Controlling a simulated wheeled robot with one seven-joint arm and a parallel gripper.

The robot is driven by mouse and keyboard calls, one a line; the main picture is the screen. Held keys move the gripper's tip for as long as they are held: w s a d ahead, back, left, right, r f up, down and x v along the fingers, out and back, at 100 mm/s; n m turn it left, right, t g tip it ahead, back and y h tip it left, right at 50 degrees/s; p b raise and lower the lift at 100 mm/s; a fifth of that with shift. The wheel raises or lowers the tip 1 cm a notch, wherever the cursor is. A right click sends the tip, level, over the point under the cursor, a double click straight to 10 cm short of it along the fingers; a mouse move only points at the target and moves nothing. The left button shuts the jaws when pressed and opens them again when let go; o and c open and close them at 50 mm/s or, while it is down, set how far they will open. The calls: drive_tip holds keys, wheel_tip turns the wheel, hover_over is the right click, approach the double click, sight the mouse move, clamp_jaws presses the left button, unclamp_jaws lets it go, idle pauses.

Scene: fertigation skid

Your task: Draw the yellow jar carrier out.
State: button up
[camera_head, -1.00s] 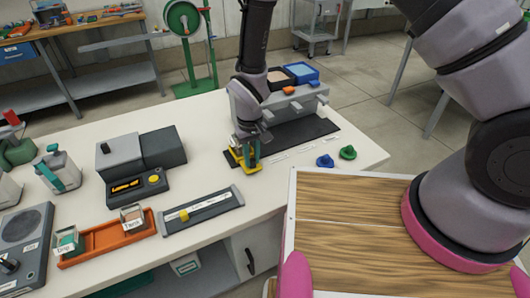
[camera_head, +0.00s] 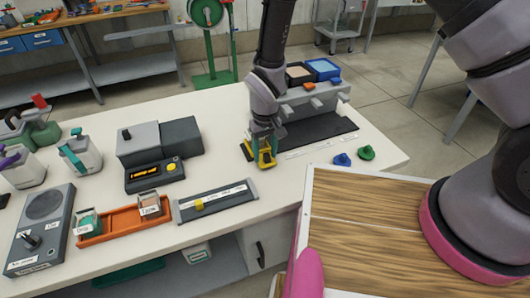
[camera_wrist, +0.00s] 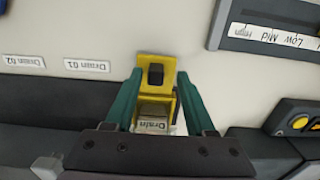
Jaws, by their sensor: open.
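The yellow jar carrier (camera_head: 266,160) stands on the white bench, at the near left end of the black strip in front of the grey dispenser block. In the wrist view the carrier (camera_wrist: 144,73) shows a black knob on its yellow top and a "Drain" label on a small block nearer the palm. My gripper (camera_head: 263,150) is open and low over it. In the wrist view the teal fingers of my gripper (camera_wrist: 157,78) stand on either side of the carrier, with a narrow gap visible at the right finger. Whether the left finger touches is unclear. The carrier's far side is hidden.
The grey block (camera_head: 308,98) with spouts and bins stands behind. A slider panel (camera_head: 216,201), an orange tray (camera_head: 110,228) and a display unit (camera_head: 155,175) lie left. Bench in front of the carrier is clear.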

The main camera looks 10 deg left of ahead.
wheel_tip(320, 180, up, 11)
drive_tip(key=shift+f, duration=0.15)
idle(0.5)
drive_tip(key=w+d+r+m+t+y, duration=0.1)
drive_tip(key=w+d+r+m, duration=0.25)
drive_tip(key=d+r, duration=0.7)
drive_tip(key=w+d+r+m+t+y, duration=0.15)
drive_tip(key=w+d+r, duration=0.45)
drive_tip(key=r, duration=0.8)
drive_tip(key=s+d+r+m+t, duration=0.2)
drive_tip(key=s+d+r, duration=0.4)
drive_tip(key=d, duration=0.4)
drive_tip(key=s+d+r+m+t, duration=0.2)
drive_tip(key=s+d+r+m, duration=0.2)
drive_tip(key=d, duration=0.6)
wheel_tip(320, 180, up, 3)
drive_tip(key=shift+s+d+t, duration=0.2)
drive_tip(key=shift+s+t, duration=0.15)
drive_tip(key=shift+s, duration=0.65)
drive_tip(key=shift+h, duration=0.25)
